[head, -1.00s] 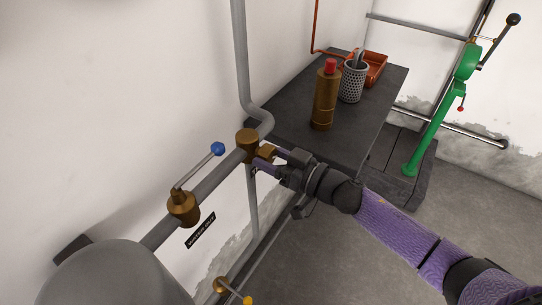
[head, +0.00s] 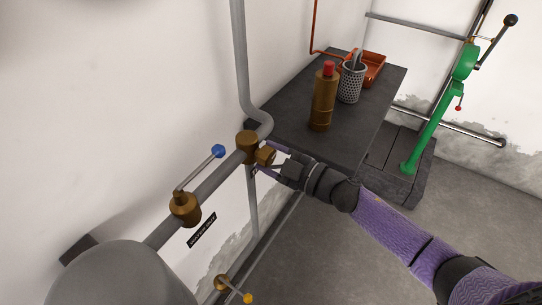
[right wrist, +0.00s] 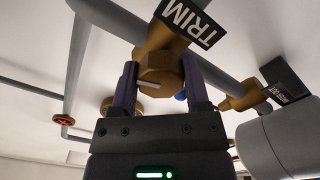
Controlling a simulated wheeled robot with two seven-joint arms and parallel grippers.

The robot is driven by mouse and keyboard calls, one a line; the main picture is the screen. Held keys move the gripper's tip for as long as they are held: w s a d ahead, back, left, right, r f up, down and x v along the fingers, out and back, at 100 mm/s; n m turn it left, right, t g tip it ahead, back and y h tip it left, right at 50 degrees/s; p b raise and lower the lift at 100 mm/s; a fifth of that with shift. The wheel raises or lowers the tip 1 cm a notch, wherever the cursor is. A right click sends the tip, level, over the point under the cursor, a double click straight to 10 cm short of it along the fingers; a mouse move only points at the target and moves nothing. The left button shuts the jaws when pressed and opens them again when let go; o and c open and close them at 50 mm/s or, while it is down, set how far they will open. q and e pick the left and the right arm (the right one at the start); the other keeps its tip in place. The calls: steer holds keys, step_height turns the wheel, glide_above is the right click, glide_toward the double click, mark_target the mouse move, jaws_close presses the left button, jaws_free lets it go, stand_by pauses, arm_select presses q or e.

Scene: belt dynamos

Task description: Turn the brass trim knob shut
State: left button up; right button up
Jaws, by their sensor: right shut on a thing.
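The brass trim knob (head: 266,155) sticks out from a brass valve body (head: 247,147) on the grey wall pipe. My right gripper (head: 270,157) reaches it from the right, with its purple fingers shut on the knob. In the right wrist view, the brass knob (right wrist: 158,78) sits between the two fingers of my right gripper (right wrist: 160,88), one on each side. A pale line shows on the knob's face. A black label reading "TRIM" (right wrist: 188,20) hangs close beside it. My left gripper is not in view.
A brass valve with a blue-tipped lever (head: 218,151) is on the same pipe, left of the knob. A yellow-tipped lever (head: 247,298) is below. A dark bench (head: 370,120) behind holds a brass bottle (head: 324,97), a mesh cup (head: 351,83) and an orange tray (head: 376,66).

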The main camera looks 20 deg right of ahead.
steer(key=n, duration=0.3)
steer(key=shift+n, duration=0.3)
steer(key=n, duration=0.3)
steer(key=shift+n+b, duration=0.3)
steer(key=n, duration=0.3)
steer(key=shift+n+b, duration=0.3)
steer(key=n, duration=0.3)
steer(key=shift+r+b, duration=0.15)
steer(key=shift+b, duration=0.2)
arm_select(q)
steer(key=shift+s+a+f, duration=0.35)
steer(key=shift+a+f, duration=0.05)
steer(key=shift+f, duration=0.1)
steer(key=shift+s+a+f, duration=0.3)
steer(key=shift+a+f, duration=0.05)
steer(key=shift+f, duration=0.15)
arm_select(e)
steer(key=shift+n, duration=0.5)
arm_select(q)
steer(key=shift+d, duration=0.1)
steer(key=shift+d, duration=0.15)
arm_select(e)
steer(key=o, duration=1.3)
